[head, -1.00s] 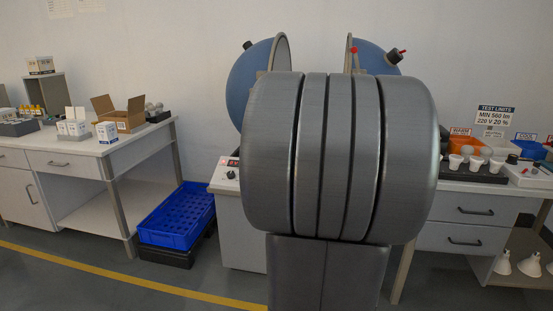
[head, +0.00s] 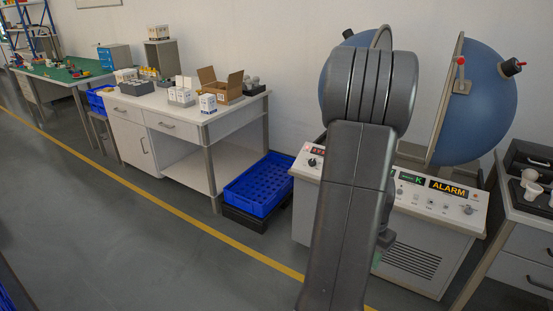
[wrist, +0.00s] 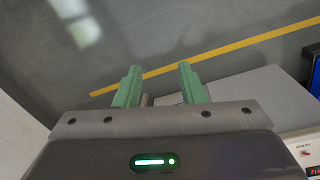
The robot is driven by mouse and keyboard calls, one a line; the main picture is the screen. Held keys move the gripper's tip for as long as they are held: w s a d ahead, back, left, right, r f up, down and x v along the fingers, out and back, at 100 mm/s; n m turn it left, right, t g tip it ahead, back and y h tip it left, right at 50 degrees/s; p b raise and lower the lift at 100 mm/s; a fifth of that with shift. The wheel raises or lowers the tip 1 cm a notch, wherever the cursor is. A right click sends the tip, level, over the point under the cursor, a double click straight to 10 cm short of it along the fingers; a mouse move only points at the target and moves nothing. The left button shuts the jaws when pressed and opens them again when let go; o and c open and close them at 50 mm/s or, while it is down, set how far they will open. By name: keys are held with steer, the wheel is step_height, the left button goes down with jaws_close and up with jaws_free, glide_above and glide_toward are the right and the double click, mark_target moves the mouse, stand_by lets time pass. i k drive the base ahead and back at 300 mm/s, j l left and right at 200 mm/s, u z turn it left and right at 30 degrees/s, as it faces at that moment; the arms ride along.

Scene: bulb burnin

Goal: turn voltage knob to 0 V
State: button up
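The control console (head: 430,208) stands below the open blue sphere (head: 487,112), its sloped panel partly hidden behind my arm. A black knob (head: 312,162) sits at the panel's left end, below a red display (head: 318,149). Another knob (head: 468,210) is at the right end. I cannot read which is the voltage knob. A green display and an orange ALARM sign (head: 448,189) are lit. In the wrist view my gripper (wrist: 158,86) is open and empty over floor and a grey surface. A panel corner with a red display (wrist: 312,171) shows at lower right, apart from the fingers.
A blue crate (head: 258,187) stands on the floor left of the console. A white bench (head: 135,105) with boxes is further left. A drawer bench (head: 525,215) stands close on the right. The floor along the yellow line (head: 190,225) is clear.

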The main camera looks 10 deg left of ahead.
mark_target(312, 161)
steer(key=i+l+u, duration=0.1)
steer(key=i+u, duration=0.25)
steer(key=i+l+u, duration=0.35)
steer(key=i, duration=0.15)
steer(key=i+l+u, duration=0.2)
steer(key=i+u, duration=0.15)
steer(key=i+l, duration=0.9)
